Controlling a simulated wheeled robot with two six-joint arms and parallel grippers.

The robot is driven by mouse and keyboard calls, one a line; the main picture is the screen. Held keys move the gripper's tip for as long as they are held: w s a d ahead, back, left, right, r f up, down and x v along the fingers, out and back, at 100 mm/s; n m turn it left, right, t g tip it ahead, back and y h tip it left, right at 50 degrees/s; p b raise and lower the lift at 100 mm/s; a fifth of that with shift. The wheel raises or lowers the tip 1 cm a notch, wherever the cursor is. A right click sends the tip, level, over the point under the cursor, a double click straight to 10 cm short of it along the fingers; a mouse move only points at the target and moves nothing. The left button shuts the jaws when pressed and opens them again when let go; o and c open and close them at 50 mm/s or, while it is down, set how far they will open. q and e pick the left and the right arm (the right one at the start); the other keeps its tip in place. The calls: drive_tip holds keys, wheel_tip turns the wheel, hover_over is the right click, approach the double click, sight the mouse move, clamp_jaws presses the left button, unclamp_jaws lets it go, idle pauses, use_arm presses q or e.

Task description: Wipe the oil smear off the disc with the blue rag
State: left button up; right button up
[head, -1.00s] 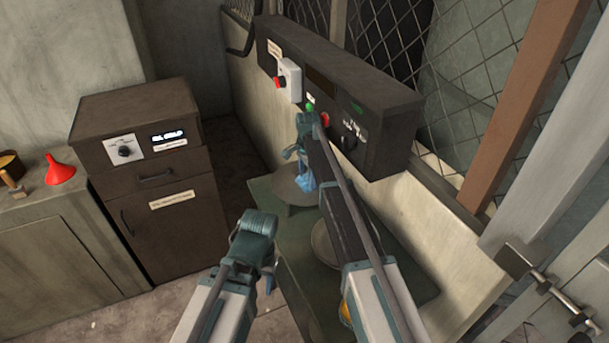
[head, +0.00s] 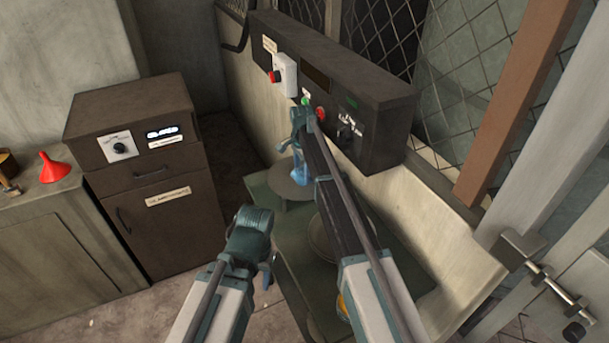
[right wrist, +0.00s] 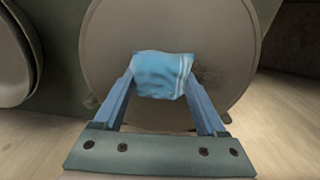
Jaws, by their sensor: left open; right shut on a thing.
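The disc (right wrist: 120,40) is a grey round plate that fills the middle of the right wrist view. In the head view the disc (head: 288,190) lies on the green bench, partly behind my right arm. A dark, faint oil smear (right wrist: 208,74) shows on it, just right of the rag. My right gripper (right wrist: 163,88) is shut on the blue rag (right wrist: 162,72), holding it over the disc; whether the rag touches it I cannot tell. The rag also shows in the head view (head: 328,173). My left gripper (head: 266,275) is open and empty, in front of the bench.
A dark control box (head: 340,90) with red and green buttons stands behind the disc. A second round plate (right wrist: 12,60) lies beside the disc. A brown cabinet (head: 165,215) and a red funnel (head: 54,168) are at the left. Mesh fencing runs behind.

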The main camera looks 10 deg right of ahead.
sight(291, 163)
drive_tip(key=shift+w+a, duration=0.2)
drive_tip(key=shift+w, duration=0.45)
drive_tip(key=shift+w, duration=0.15)
drive_tip(key=shift+w+a, duration=0.35)
drive_tip(key=shift+w, duration=0.45)
drive_tip(key=shift+w+a, duration=0.3)
drive_tip(key=shift+w, duration=0.5)
drive_tip(key=shift+w+a, duration=0.3)
drive_tip(key=shift+w, duration=0.65)
drive_tip(key=shift+w+a, duration=0.3)
drive_tip(key=shift+w, duration=0.65)
wheel_tip(291, 163, up, 6)
drive_tip(key=p, duration=0.6)
drive_tip(key=shift+r, duration=0.1)
